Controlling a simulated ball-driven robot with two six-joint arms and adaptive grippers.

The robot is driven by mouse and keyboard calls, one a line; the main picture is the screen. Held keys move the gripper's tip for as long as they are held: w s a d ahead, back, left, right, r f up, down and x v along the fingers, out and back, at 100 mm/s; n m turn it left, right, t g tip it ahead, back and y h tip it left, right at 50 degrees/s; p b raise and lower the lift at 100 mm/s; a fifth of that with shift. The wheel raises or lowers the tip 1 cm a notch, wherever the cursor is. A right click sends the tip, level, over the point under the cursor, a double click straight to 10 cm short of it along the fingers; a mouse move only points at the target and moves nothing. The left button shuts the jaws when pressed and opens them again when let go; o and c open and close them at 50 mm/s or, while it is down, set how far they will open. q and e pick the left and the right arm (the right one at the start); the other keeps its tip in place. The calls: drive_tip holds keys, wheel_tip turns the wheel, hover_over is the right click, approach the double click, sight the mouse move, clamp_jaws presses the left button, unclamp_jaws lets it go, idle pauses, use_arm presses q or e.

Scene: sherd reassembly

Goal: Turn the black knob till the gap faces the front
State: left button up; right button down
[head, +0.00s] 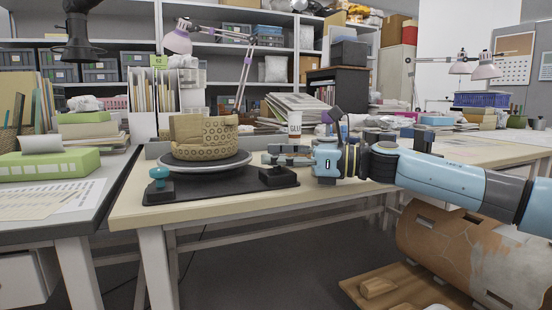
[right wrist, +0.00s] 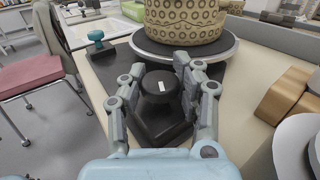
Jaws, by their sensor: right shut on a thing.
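The black knob (right wrist: 160,86) has a small white mark on top and sits on a dark base. In the right wrist view the fingers of my right gripper (right wrist: 158,92) stand on either side of it, shut on it. In the head view my right gripper (head: 270,160) reaches in from the right over the knob (head: 276,170). A tan patterned vessel (head: 205,151) stands on a round grey turntable (head: 203,164) left of the gripper. Its top edge is uneven, with plain tan wall above the patterned band; I cannot tell clearly where its gap faces. My left gripper is not in view.
A teal knob (head: 160,174) stands at the left of the dark base plate (head: 215,186). Papers and books stand behind the turntable. The pale tabletop (head: 130,215) is clear along its front edge. A large cracked jar (head: 450,250) lies below at right.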

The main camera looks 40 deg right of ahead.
sight(277, 155)
drive_tip(key=shift+f, duration=0.1)
drive_tip(key=c, duration=0.9)
unclamp_jaws()
drive_tip(key=shift+s+d, duration=0.1)
drive_tip(key=shift+d, duration=0.05)
drive_tip(key=shift+o, duration=0.2)
drive_tip(key=shift+r, duration=0.2)
wheel_tip(277, 155, up, 10)
drive_tip(key=shift+f, duration=0.15)
